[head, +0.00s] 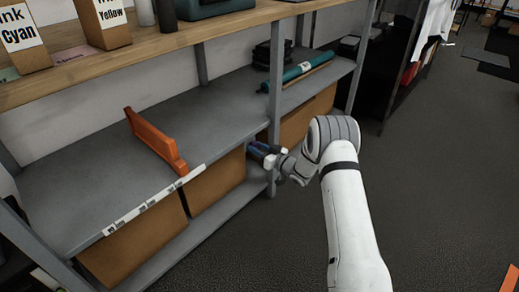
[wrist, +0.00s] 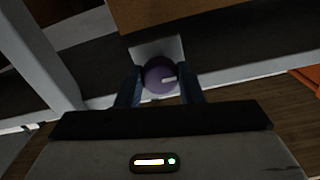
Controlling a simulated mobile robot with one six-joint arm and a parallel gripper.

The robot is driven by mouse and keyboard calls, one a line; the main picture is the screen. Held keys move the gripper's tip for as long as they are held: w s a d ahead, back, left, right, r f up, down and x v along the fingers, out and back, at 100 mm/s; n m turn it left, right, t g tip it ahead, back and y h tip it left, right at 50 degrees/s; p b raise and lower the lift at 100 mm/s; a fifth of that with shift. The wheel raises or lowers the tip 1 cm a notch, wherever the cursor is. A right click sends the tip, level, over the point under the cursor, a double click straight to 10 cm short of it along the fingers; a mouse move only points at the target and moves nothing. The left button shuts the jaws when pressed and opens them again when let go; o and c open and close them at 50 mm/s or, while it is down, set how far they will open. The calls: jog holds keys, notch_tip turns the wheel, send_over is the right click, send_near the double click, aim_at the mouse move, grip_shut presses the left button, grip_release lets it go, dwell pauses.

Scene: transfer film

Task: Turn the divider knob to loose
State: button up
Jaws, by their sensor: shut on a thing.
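A round purple knob (wrist: 160,75) with a white pointer mark sits in front of a pale plate (wrist: 152,47) in the wrist view. The mark points to the right of the picture. My gripper (wrist: 158,88) has its two blue fingers on either side of the knob, shut on it. In the head view my gripper (head: 262,150) is at the shelf's front edge near an upright, and it hides the knob. An orange divider (head: 155,142) stands upright on the grey shelf (head: 80,170), to the left of my gripper. Any labels by the knob are too dark to read.
Cardboard boxes (head: 215,182) fill the lower shelf below the divider. A teal roll (head: 305,72) lies on the shelf to the right. Ink boxes (head: 100,20) stand on the wooden top.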

jog(key=shift+a, duration=0.1)
jog(key=n+b, duration=0.2)
jog(key=n, duration=0.2)
jog(key=shift+f, duration=0.1)
jog(key=n+b, duration=0.1)
jog(key=n, duration=0.3)
jog(key=shift+a+n+b, duration=0.1)
jog(key=shift+n+b, duration=0.2)
jog(key=shift+b, duration=0.1)
jog(key=n, duration=0.4)
jog(key=shift+r+n, duration=0.2)
jog(key=shift+n, duration=0.1)
jog(key=shift+a+n, duration=0.1)
jog(key=shift+n, duration=2.2)
